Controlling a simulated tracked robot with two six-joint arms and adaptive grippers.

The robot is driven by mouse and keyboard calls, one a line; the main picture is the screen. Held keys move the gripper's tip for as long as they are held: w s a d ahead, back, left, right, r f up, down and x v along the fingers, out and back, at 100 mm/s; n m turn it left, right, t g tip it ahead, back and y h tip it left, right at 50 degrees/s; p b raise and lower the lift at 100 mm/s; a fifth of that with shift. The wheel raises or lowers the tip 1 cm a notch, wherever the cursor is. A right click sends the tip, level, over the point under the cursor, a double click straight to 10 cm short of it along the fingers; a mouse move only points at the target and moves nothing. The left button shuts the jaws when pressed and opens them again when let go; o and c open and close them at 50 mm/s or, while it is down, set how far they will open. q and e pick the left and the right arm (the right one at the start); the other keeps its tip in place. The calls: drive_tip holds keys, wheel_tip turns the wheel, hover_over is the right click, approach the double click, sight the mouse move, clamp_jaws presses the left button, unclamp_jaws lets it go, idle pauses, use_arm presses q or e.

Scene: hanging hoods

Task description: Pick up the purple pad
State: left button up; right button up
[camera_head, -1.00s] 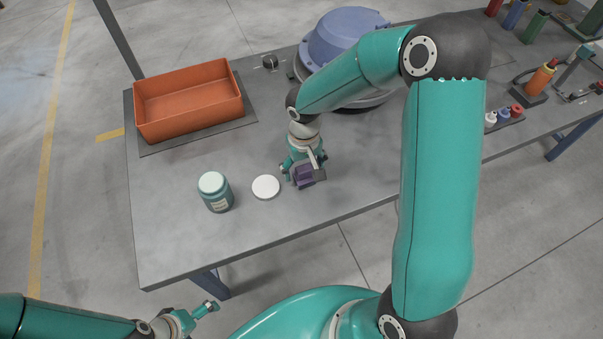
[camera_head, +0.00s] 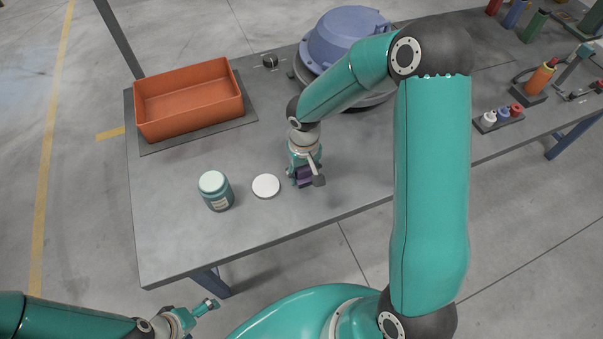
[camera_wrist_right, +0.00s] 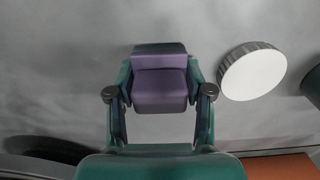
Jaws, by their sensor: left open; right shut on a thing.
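The purple pad (camera_head: 305,174) is at my right gripper (camera_head: 306,181), near the front edge of the grey table. In the right wrist view the purple pad (camera_wrist_right: 160,82) sits between the two fingers of my right gripper (camera_wrist_right: 160,92), which is shut on it. I cannot tell whether the pad touches the table. My left gripper (camera_head: 207,307) is open and empty, in front of the table at the lower left.
An orange bin (camera_head: 190,98) stands at the back left. A blue domed hood (camera_head: 343,35) is at the back. The table's (camera_head: 180,245) front left is clear.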

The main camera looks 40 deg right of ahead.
drive_tip(key=shift+r, duration=0.15)
wheel_tip(320, 180, up, 20)
drive_tip(key=shift+b, duration=0.4)
